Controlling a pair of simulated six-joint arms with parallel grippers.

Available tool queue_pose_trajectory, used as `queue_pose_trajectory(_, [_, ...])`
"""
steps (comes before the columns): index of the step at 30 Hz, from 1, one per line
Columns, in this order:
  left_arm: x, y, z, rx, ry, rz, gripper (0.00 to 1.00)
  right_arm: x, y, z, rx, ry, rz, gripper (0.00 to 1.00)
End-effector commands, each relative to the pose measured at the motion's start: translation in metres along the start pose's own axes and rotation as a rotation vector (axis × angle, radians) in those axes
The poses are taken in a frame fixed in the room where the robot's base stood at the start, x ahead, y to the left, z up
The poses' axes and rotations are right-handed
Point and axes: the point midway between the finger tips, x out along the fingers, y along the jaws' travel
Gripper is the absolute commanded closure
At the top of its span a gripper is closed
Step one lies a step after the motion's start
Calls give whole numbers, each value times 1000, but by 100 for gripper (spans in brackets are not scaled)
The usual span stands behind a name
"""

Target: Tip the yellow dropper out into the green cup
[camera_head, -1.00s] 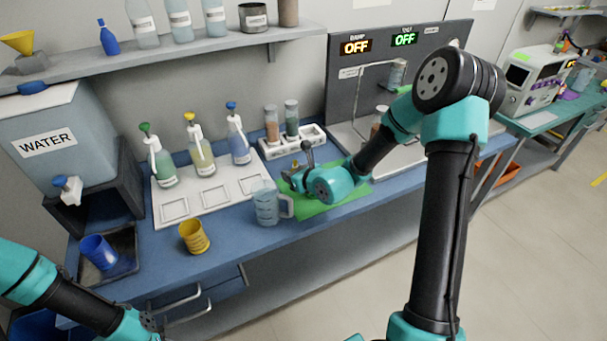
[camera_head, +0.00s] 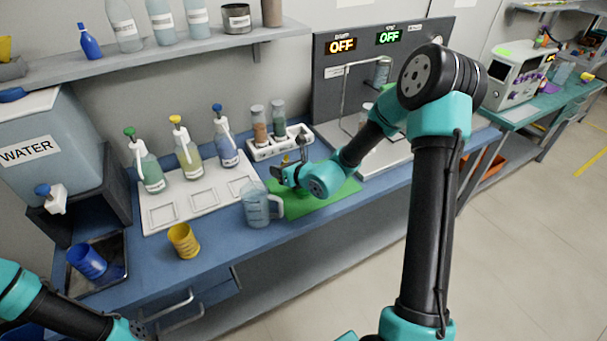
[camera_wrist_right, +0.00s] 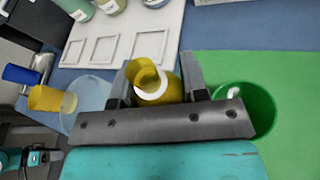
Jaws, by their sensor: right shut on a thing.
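My right gripper (camera_wrist_right: 155,88) is shut on the yellow dropper (camera_wrist_right: 172,92), with its round opening facing the wrist camera. In the head view this gripper (camera_head: 283,172) is over the green mat, and my arm mostly hides what it holds. The green cup (camera_wrist_right: 262,100) stands on the mat, just right of the gripper in the right wrist view. The gripper's body covers part of the cup, and a small white thing shows at its mouth. I cannot tell whether anything is flowing out.
A clear jug (camera_head: 257,205) stands close left of the green mat (camera_head: 335,199). A yellow cup (camera_head: 184,241) and a blue cup (camera_head: 88,262) are farther left. A rack (camera_head: 280,146) with two vials is behind the gripper.

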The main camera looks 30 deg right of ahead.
Motion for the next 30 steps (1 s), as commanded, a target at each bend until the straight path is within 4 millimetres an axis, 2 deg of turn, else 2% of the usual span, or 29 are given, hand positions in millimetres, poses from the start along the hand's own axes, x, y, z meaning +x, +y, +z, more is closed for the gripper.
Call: queue_pose_trajectory(30, [0, 0, 0, 0, 0, 0, 57, -12, -19, 18, 457, -112, 189, 82])
